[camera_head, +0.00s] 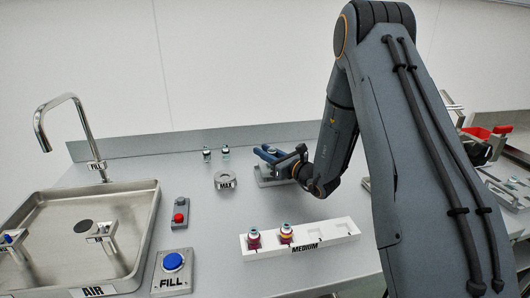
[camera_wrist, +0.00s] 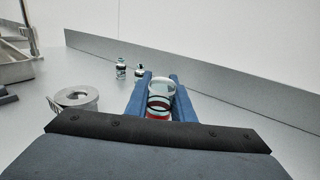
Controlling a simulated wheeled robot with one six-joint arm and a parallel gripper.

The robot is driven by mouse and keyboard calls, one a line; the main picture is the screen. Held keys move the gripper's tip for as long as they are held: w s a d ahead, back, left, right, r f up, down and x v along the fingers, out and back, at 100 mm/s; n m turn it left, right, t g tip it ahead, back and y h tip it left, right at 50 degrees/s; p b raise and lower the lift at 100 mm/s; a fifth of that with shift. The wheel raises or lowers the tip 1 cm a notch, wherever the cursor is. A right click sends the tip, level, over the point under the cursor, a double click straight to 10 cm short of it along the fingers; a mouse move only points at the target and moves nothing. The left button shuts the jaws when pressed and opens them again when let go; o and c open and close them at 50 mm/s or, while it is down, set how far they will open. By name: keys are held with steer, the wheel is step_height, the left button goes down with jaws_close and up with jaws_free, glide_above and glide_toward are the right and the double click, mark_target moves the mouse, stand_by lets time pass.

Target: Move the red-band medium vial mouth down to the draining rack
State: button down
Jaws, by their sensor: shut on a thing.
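My gripper (camera_head: 268,152) has blue fingers and reaches over the back middle of the counter. In the wrist view its fingers (camera_wrist: 160,92) are closed on a clear vial (camera_wrist: 160,88) with dark rings and a red band near the lower visible end. A pale round end of the vial faces up in that view; I cannot tell whether it is the mouth. A metal fixture (camera_head: 268,180) shows below the gripper, partly hidden by it. A white rack marked MEDIUM (camera_head: 345,239) stands at the front, with two vials at its left and empty places at its right. No rack is visibly labelled as draining.
A round metal piece marked WAX or MAX (camera_head: 226,180) stands left of the gripper, with two small vials (camera_head: 216,154) behind it. A sink (camera_head: 75,220) with tap, a red-button box (camera_head: 180,213) and a blue FILL button (camera_head: 173,262) are at left. Counter between is clear.

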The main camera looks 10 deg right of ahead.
steer(key=shift+f+b, duration=0.45)
steer(key=shift+f, duration=0.25)
stand_by(0.6)
steer(key=c, duration=1.1)
jaws_free()
steer(key=shift+p+v, duration=0.7)
steer(key=shift+v, duration=2.75)
